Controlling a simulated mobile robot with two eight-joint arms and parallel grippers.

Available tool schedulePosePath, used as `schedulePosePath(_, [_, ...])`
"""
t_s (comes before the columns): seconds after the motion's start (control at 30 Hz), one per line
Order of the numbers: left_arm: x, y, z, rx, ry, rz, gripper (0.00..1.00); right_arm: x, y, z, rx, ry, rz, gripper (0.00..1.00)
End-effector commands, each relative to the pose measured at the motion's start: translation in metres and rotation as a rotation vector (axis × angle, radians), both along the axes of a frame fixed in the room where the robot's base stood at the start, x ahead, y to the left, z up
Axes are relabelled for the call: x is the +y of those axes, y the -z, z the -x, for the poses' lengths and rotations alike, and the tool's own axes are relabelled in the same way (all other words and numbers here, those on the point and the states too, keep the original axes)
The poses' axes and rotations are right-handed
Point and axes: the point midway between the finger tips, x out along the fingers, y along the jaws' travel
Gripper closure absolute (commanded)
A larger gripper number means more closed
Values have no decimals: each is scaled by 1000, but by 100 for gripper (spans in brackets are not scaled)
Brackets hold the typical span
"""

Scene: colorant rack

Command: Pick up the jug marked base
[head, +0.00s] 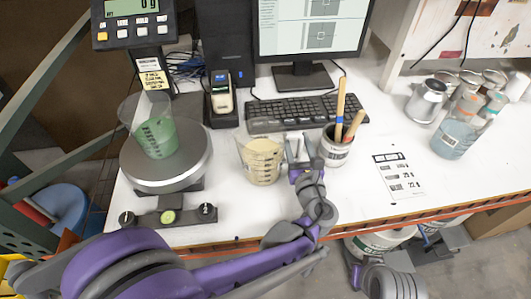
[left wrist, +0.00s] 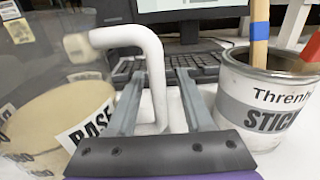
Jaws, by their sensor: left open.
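The jug marked base (head: 262,168) is clear with cream-coloured contents and stands on the white table, left of my left gripper (head: 297,148). In the left wrist view the jug (left wrist: 60,125) fills the left side, and part of its BASE label shows. Its white handle (left wrist: 156,75) reaches right and bends down between the two fingers of my left gripper (left wrist: 160,74). The fingers are open, with a gap showing at the right finger.
A can of stir sticks (head: 336,152) stands close right of my left gripper. A keyboard (head: 290,113) lies behind. A scale (head: 150,178) with a green-filled jug (head: 157,137) is left. A paper sheet (head: 398,178), a blue-filled jug (head: 453,138) and several cans are right.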

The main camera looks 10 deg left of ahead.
Motion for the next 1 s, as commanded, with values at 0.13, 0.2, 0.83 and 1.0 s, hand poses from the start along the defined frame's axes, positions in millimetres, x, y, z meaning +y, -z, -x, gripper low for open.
schedulePosePath(0.13, [0, 0, 0, 0, 0, 0, 72, 0, 0, 0, 0, 0, 0, 100])
schedulePosePath(0.2, [0, 0, 0, 0, 0, 0, 84, 0, 0, 0, 0, 0, 0, 100])
schedulePosePath(0.83, [0, 0, 1, 0, 0, 0, 100, 0, 0, 0, 0, 0, 0, 100])
schedulePosePath(1.0, [0, 0, 1, 0, 0, 1, 100, 0, 0, 0, 0, 0, 0, 100])
